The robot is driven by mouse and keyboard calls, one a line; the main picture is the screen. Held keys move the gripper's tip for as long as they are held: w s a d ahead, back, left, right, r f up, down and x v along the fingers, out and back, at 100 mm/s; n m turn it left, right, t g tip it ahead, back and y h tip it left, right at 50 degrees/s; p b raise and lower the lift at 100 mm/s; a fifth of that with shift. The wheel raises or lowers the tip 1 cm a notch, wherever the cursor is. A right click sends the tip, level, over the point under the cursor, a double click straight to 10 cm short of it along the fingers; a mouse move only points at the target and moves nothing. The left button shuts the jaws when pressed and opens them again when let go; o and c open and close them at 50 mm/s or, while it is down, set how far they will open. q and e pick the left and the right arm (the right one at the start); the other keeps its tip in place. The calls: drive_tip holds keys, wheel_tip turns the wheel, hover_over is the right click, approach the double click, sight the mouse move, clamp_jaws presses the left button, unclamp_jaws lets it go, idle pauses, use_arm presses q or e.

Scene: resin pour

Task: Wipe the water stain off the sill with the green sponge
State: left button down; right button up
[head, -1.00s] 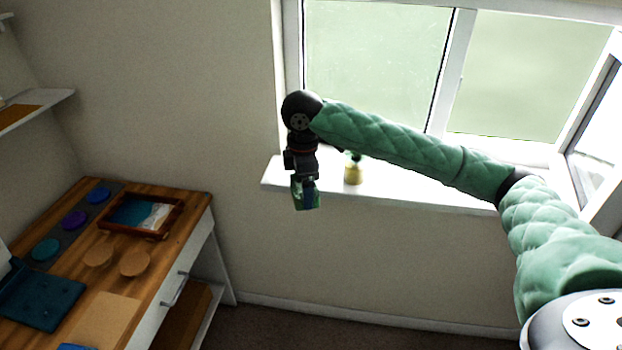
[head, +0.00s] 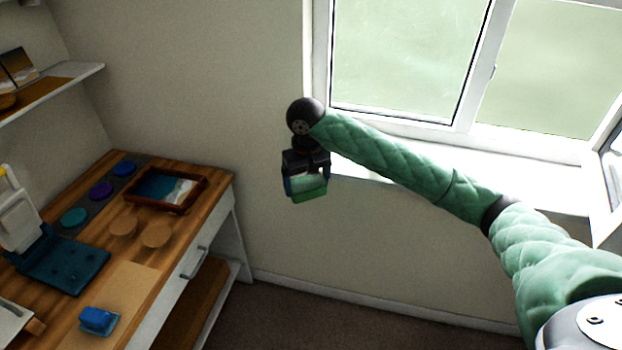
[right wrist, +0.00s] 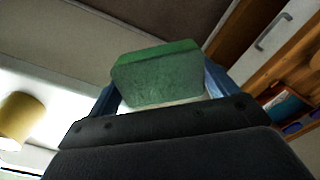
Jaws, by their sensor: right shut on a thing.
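My right gripper (head: 308,190) is shut on the green sponge (head: 311,195) and holds it in the air in front of the wall, near the left end of the window sill. In the right wrist view the sponge (right wrist: 160,72) sits between the two blue fingers. The white sill (head: 350,170) runs under the window, and my right arm covers much of it. I cannot make out a water stain on the part that shows. My left gripper is not in view.
A yellow pot (right wrist: 20,118) stands on the sill in the right wrist view. A wooden desk (head: 190,225) at the left holds a framed tray (head: 200,188), round coasters and a blue block (head: 98,320). The floor between desk and wall is clear.

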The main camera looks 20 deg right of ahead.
drive_tip(key=shift+w+a+f+m, duration=0.1)
drive_tip(key=shift+w+f+m, duration=0.1)
drive_tip(key=shift+m, duration=0.2)
drive_tip(key=shift+r, duration=0.1)
drive_tip(key=shift+a, duration=0.1)
idle(0.3)
